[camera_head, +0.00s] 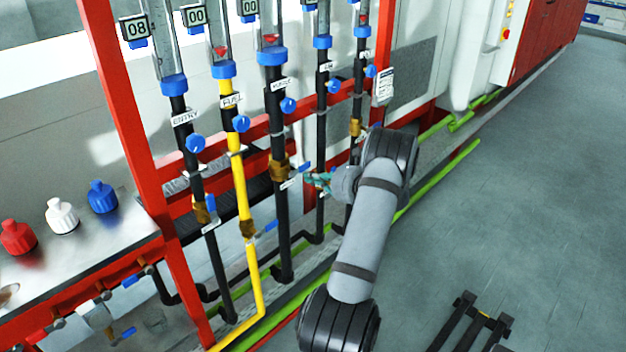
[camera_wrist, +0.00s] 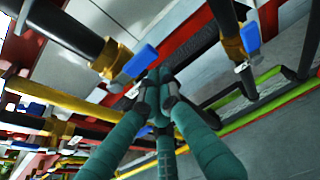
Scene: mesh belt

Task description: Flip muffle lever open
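The muffle pipe is the black one with the tag reading roughly "MUFFLE" (camera_head: 280,84). Its brass valve (camera_head: 278,168) sits low on the pipe, with a small blue lever (camera_head: 304,168) sticking out to the right. In the wrist view a brass valve (camera_wrist: 112,58) on a black pipe has a blue lever (camera_wrist: 141,61) just above and left of the fingertips. My gripper (camera_head: 320,181) is right of the muffle valve. Its green fingers (camera_wrist: 158,80) converge with their tips close together, and nothing shows between them. Contact with the lever cannot be told.
Black pipes and a yellow pipe (camera_head: 240,180) stand beside it with similar valves. Another brass valve (camera_wrist: 234,45) with a blue lever is at the right in the wrist view. A red frame (camera_head: 125,100) surrounds the pipes. Open grey floor (camera_head: 500,210) lies to the right.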

